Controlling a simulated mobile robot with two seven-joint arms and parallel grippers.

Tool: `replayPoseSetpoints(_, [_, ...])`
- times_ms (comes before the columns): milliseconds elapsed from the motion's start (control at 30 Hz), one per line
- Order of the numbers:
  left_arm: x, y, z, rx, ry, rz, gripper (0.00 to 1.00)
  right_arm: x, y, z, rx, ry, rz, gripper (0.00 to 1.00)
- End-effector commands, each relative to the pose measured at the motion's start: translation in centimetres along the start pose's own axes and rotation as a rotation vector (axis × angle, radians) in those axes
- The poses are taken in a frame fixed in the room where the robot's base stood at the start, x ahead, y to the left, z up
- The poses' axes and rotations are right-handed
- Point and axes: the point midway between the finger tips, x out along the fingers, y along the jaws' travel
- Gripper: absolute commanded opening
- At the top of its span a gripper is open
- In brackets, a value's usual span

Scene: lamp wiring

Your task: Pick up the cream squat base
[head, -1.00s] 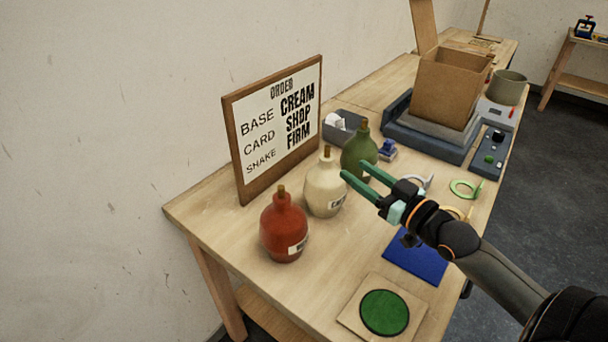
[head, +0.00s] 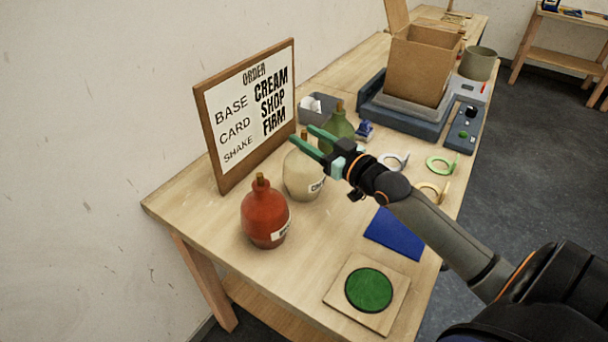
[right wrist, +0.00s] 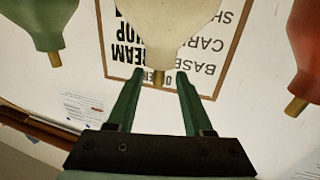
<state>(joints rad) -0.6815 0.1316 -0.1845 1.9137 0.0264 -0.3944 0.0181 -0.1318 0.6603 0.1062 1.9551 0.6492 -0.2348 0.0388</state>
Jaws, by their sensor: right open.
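The cream squat base (head: 303,184), a round bottle shape with a narrow neck and a label, stands upright on the table between a red base (head: 265,214) and a green base (head: 338,124). My right gripper (head: 301,134) is open, with its green fingers reaching over the cream base's top and partly hiding it. In the right wrist view the cream base (right wrist: 165,22) appears inverted, its neck lined up between the open fingers (right wrist: 157,76); contact cannot be told. My left gripper is out of view.
An order board (head: 248,110) reading cream, shop, firm stands behind the bases. A green disc on a wooden square (head: 340,294), a blue mat (head: 395,236) and several coloured rings lie nearer. A cardboard box (head: 420,70) stands farther back.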

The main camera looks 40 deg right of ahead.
Motion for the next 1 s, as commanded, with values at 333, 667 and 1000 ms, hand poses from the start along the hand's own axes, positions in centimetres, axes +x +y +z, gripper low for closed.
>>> replayPoseSetpoints(333, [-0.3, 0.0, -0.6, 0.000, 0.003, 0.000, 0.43, 4.1, 0.2, -0.2, 0.001, 0.002, 0.000, 0.51])
replayPoseSetpoints(667, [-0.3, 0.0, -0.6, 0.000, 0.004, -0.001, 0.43, 4.6, 0.1, -0.1, 0.000, 0.000, 0.000, 0.51])
replayPoseSetpoints(1000, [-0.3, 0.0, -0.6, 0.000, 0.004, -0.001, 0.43, 4.6, 0.1, -0.1, 0.000, 0.000, 0.000, 0.15])
